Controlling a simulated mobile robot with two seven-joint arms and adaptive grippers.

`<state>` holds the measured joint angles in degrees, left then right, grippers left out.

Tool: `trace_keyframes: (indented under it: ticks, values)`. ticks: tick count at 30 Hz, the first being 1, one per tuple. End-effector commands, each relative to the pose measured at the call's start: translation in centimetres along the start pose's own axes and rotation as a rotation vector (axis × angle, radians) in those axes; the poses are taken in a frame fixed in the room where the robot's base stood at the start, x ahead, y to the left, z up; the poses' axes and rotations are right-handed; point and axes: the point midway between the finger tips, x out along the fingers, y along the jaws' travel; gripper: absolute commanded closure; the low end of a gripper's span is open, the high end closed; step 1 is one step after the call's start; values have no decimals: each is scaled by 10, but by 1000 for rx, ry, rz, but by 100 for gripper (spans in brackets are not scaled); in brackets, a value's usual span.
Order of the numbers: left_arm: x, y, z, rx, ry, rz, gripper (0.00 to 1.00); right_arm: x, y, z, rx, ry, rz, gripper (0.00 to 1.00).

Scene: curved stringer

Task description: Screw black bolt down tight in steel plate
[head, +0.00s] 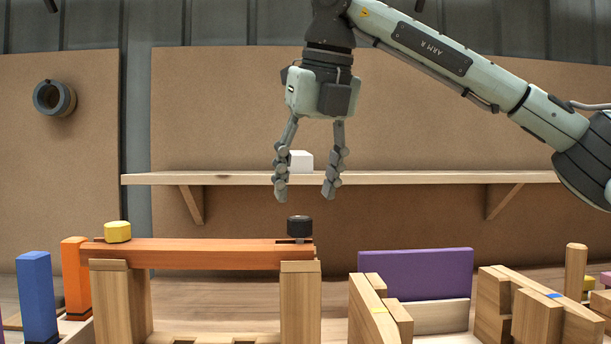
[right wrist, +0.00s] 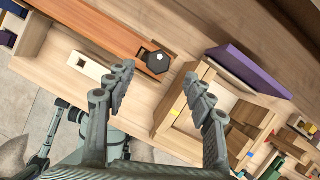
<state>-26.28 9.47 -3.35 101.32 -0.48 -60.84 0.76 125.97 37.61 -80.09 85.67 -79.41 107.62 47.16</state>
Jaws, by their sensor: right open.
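The black bolt (head: 300,226) stands upright at the right end of the orange beam (head: 215,254), its head clear above a thin dark plate (head: 283,241). A strip of shank shows under the head. In the right wrist view the bolt (right wrist: 158,61) shows from above, between and just beyond the fingertips. My right gripper (head: 306,196) points down, open and empty, a little above the bolt and apart from it. It also shows in the right wrist view (right wrist: 160,73).
A yellow bolt (head: 118,232) stands at the beam's left end. Wooden posts (head: 300,300) hold the beam up. A purple board (head: 420,274) and wooden blocks (head: 537,318) stand to the right. A shelf (head: 430,178) with a white cube (head: 301,161) is behind the gripper.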

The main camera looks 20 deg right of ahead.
Motion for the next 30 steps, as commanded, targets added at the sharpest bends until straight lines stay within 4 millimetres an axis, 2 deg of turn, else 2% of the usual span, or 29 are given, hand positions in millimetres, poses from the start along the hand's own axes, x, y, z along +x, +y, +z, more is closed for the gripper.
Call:
trace_keyframes:
  ticks: [6, 12, 17, 24, 30]
  values:
    - [2, 0, 5, 0, -7, 0, 44, 36, 0, -1, -2, 5, 2, 46]
    - [5, 0, 7, 3, -7, -1, 44, 60, 1, 0, -2, 2, 4, 46]
    - [10, 0, 12, 6, -18, -2, 44, 68, 1, 0, -3, 3, 4, 46]
    - [10, 0, 9, 7, -10, -2, 44, 69, 1, 0, -2, 2, 5, 46]
    - [9, 0, 8, 8, -7, -2, 44, 68, 1, 0, -2, 2, 5, 70]
